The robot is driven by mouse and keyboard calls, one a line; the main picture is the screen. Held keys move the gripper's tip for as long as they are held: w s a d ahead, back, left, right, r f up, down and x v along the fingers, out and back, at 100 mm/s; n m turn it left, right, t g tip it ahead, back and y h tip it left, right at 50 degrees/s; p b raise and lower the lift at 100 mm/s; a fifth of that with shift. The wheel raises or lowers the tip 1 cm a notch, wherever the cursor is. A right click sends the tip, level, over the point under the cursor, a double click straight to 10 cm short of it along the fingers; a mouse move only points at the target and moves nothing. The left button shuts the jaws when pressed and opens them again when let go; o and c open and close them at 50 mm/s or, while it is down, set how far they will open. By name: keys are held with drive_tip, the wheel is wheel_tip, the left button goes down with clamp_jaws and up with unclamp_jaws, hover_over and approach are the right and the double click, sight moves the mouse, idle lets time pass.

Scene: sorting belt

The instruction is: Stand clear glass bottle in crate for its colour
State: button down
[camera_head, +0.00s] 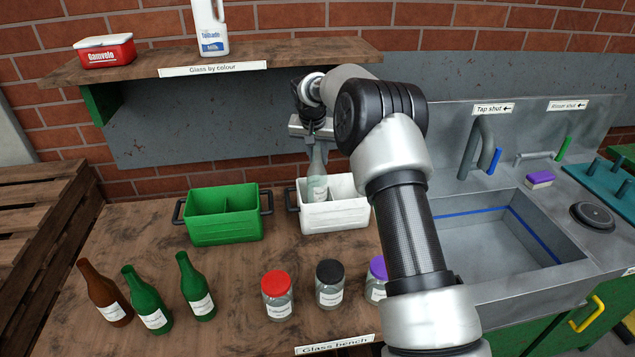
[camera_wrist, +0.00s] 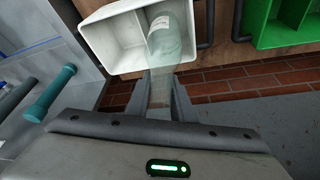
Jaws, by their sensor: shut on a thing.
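The clear glass bottle (camera_head: 317,181) hangs upright from my gripper (camera_head: 315,138), which is shut on its neck. Its lower part overlaps the white crate (camera_head: 335,217) in the head view. In the wrist view the bottle (camera_wrist: 165,45) points into the white crate (camera_wrist: 108,40), in one compartment beside the divider. My gripper (camera_wrist: 160,95) shows there with a finger on each side of the neck. I cannot tell whether the bottle's base touches the crate floor. The green crate (camera_head: 225,228) stands to the left, with no bottles visible in it.
One brown bottle (camera_head: 106,295) and two green bottles (camera_head: 147,302) stand at the bench's front left. Several lidded jars (camera_head: 277,296) stand at the front middle. A shelf (camera_head: 215,62) overhangs the crates, and a sink (camera_head: 500,240) is at right.

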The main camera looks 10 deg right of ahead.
sight(318, 172)
drive_tip(key=shift+f, duration=3.05)
drive_tip(key=c, duration=1.5)
unclamp_jaws()
drive_tip(key=shift+c, duration=0.2)
